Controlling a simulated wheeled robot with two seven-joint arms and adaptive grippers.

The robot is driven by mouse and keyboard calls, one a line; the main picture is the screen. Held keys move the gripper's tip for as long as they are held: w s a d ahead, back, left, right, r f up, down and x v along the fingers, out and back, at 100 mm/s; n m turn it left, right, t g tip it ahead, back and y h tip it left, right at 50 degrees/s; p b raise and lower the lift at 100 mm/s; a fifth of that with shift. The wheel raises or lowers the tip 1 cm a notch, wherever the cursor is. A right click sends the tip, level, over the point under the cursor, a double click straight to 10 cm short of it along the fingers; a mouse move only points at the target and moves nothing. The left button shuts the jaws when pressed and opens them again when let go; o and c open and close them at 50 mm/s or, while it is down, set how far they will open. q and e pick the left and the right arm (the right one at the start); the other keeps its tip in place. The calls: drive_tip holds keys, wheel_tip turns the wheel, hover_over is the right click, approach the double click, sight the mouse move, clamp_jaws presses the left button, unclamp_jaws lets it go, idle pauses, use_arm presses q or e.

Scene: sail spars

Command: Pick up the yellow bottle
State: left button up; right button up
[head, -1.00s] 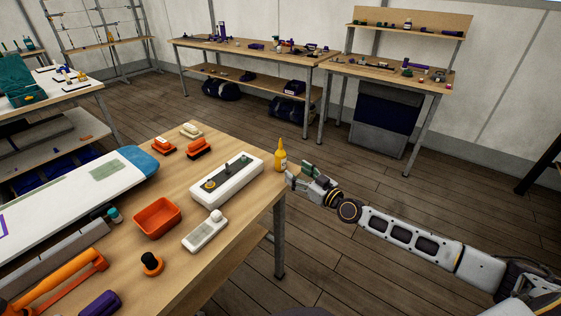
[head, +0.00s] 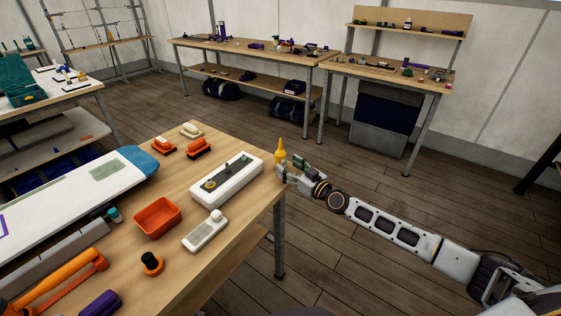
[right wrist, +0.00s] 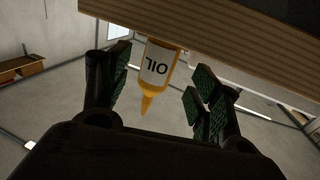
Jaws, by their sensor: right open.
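The yellow bottle (head: 281,153) stands upright at the far right corner of the wooden table (head: 231,224). Its lower part is hidden by my right gripper in the head view. In the right wrist view the bottle (right wrist: 157,72) appears upside down, with a white label reading OIL and a pointed nozzle. My right gripper (head: 285,171) is open at the table corner. In the right wrist view its two fingers (right wrist: 158,84) stand on either side of the bottle, with a clear gap on the right; I cannot tell whether the left finger touches it. My left gripper is not in view.
A long white box (head: 228,181) with knobs lies just left of the bottle. An orange tray (head: 157,218), a small white device (head: 205,233) and orange blocks (head: 199,149) are on the same table. Open floor lies right of the table.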

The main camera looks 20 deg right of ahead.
sight(284, 161)
drive_tip(key=shift+w, duration=0.15)
drive_tip(key=shift+w+a+r, duration=0.1)
drive_tip(key=shift+w+a, duration=0.15)
drive_tip(key=shift+w, duration=0.2)
drive_tip(key=shift+b+x, duration=0.3)
drive_tip(key=shift+x, duration=1.35)
drive_tip(key=shift+w+a, duration=0.1)
drive_tip(key=shift+w, duration=0.2)
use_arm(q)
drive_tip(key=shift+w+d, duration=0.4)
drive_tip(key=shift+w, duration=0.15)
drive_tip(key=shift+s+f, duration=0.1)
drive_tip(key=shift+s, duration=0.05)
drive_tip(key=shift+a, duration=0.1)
use_arm(e)
drive_tip(key=shift+r, duration=0.1)
drive_tip(key=c, duration=1.2)
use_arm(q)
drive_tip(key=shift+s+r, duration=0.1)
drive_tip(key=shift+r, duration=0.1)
use_arm(e)
drive_tip(key=shift+r, duration=0.2)
